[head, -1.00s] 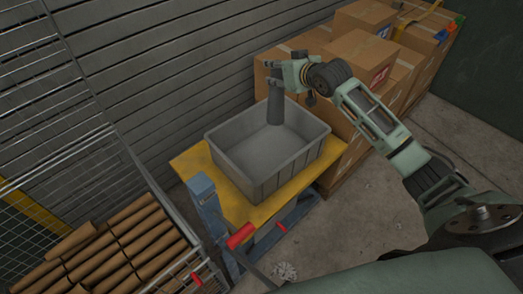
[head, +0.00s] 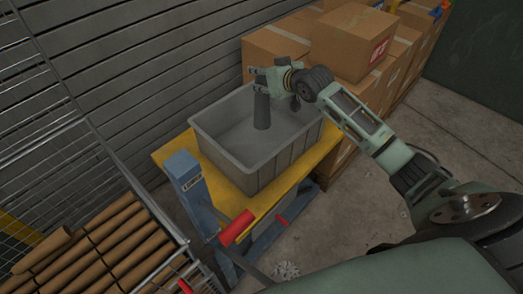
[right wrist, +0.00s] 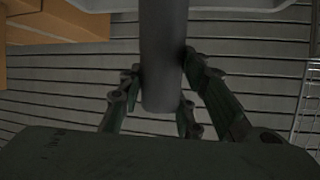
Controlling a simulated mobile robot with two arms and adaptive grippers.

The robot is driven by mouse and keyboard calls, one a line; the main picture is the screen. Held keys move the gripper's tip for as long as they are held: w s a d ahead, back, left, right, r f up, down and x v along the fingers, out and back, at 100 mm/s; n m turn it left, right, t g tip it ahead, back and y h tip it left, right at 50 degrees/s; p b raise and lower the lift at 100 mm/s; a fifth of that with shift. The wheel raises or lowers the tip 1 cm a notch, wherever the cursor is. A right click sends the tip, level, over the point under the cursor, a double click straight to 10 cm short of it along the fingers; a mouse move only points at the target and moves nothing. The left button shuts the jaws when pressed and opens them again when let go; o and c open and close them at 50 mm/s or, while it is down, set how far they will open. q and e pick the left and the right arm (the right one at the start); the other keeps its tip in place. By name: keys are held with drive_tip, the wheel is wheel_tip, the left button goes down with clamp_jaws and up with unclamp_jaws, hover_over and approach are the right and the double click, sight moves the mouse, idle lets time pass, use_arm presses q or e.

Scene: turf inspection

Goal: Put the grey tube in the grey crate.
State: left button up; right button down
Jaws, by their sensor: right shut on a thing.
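The grey tube (head: 262,112) is upright, with its lower end inside the outline of the open grey crate (head: 248,168). I cannot tell whether it touches the crate floor. My right gripper (head: 260,84) is shut on the tube's upper part, above the crate. In the right wrist view the tube (right wrist: 163,55) runs between the two fingers (right wrist: 160,85), and a pale strip of the crate (right wrist: 215,12) crosses the top. The crate stands on a yellow platform (head: 305,180). My left gripper is out of view.
Cardboard boxes (head: 352,38) are stacked behind and right of the crate. A blue post (head: 187,190) and a red handle (head: 236,228) stand in front. A wire cage (head: 150,215) with several brown rolls (head: 95,250) is at lower left. A slatted wall is behind.

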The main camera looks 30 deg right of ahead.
sight(266, 104)
drive_tip(key=shift+f, duration=5.3)
drive_tip(key=c, duration=1.3)
unclamp_jaws()
drive_tip(key=shift+f, duration=0.1)
drive_tip(key=v, duration=1.2)
drive_tip(key=shift+p, duration=0.4)
